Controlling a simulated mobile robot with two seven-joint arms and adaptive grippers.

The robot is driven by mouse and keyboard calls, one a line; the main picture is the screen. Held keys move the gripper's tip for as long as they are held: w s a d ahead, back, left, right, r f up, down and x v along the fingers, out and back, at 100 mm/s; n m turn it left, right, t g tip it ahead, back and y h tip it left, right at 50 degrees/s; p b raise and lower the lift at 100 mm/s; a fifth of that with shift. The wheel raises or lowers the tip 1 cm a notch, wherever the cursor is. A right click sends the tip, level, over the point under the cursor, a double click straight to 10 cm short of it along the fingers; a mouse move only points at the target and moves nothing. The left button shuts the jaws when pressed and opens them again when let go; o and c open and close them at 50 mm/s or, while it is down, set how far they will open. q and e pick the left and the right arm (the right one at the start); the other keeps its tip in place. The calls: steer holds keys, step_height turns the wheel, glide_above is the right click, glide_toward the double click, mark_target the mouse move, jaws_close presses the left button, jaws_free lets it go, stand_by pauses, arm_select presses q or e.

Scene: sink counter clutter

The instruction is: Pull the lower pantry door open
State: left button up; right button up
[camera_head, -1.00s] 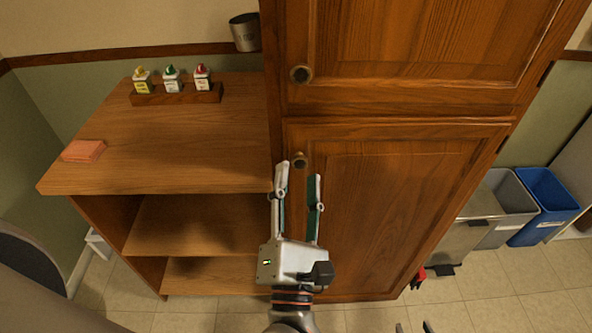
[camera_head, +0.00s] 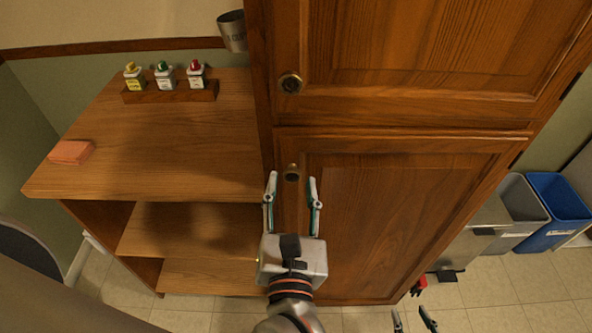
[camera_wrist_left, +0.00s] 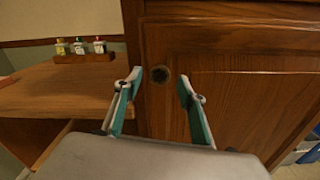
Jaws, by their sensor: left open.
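The lower pantry door (camera_head: 385,215) is shut, flush with its wooden cabinet. Its round knob (camera_head: 291,172) sits near the door's upper left corner, and the knob also shows in the left wrist view (camera_wrist_left: 160,75). My left gripper (camera_head: 291,180) is open and empty, with one fingertip on each side of the knob in the head view. In the left wrist view the knob appears between and beyond the fingertips; I cannot tell whether they touch it. My right gripper (camera_head: 413,315) shows only its fingertips, low at the bottom edge, apart from each other.
The upper pantry door (camera_head: 420,50) with its own knob (camera_head: 290,83) is above. A wooden shelf unit (camera_head: 190,150) stands left, carrying a rack of bottles (camera_head: 170,92) and a pink sponge (camera_head: 71,152). A metal cup (camera_head: 233,30) is behind. Grey (camera_head: 522,205) and blue bins (camera_head: 556,205) stand right.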

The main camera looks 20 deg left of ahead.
arm_select(q)
steer(key=shift+w+a, duration=0.1)
steer(key=shift+w, duration=0.4)
steer(key=shift+s, duration=0.15)
jaws_close()
steer(key=shift+s, duration=0.15)
